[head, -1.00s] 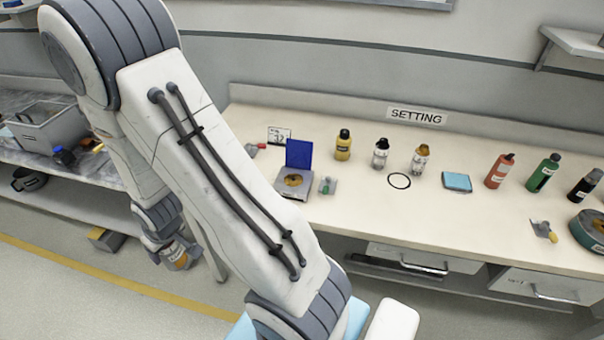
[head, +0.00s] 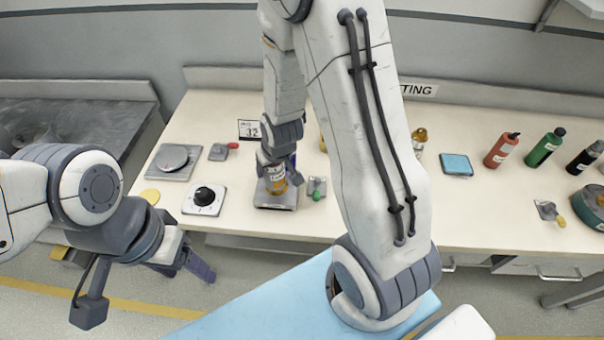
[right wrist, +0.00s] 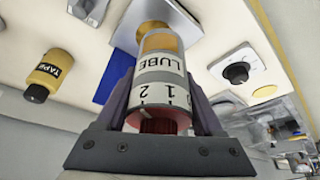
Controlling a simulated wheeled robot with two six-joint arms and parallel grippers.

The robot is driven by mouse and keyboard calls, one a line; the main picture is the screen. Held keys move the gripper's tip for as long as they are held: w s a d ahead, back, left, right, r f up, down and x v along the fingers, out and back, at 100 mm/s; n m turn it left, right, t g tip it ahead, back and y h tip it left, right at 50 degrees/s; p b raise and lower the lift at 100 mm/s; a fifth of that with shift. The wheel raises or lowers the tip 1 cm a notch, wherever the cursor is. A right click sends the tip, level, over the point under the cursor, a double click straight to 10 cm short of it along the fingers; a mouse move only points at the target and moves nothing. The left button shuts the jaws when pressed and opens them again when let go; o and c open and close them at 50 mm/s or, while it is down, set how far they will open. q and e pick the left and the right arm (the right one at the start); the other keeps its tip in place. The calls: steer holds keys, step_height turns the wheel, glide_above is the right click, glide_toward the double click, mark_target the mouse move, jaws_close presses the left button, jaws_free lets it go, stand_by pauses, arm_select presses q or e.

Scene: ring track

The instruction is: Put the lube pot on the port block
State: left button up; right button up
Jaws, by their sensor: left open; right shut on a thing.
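The lube pot (head: 275,183), amber with a white label, also shows in the right wrist view (right wrist: 160,85) with "LUBE" readable. My right gripper (head: 272,163) is shut around its capped end. The port block (head: 288,204) is a silver square plate with a blue lid raised behind it, largely hidden in the head view; its plate also shows in the right wrist view (right wrist: 126,30). The pot's amber end is over the plate; I cannot tell whether they touch. My left gripper (head: 184,267) is open and empty in front of the bench.
A black-knobbed dial (head: 204,199) and a grey round-topped plate (head: 174,160) stand left of the block. A small green-tipped item (head: 317,188) sits close to its right. Bottles, including a red one (head: 502,150), stand to the right. My right arm hides the bench middle.

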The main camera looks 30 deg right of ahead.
steer(key=s+d+r+m+g+h, duration=0.1)
steer(key=s+d+r+m+h, duration=0.1)
steer(key=d+r+m, duration=0.3)
steer(key=s+d+r+m+h, duration=0.1)
steer(key=s+d+m, duration=0.15)
steer(key=d, duration=0.45)
steer(key=b, duration=0.5)
glide_above(285, 199)
steer(key=w, duration=0.6)
steer(key=shift+m, duration=0.45)
steer(key=f, duration=0.7)
steer(key=shift+s+d+f, duration=0.15)
steer(key=shift+s+d, duration=0.1)
arm_select(q)
step_height(285, 199, down, 8)
steer(key=b, duration=0.2)
steer(key=shift+w+d+r+b, duration=0.15)
steer(key=shift+w+d+b, duration=0.15)
steer(key=shift+b, duration=0.1)
arm_select(e)
step_height(285, 199, down, 4)
steer(key=shift+r, duration=0.1)
steer(key=shift+f, duration=0.2)
steer(key=o, duration=1.5)
steer(key=shift+o, duration=0.2)
steer(key=shift+r, duration=0.1)
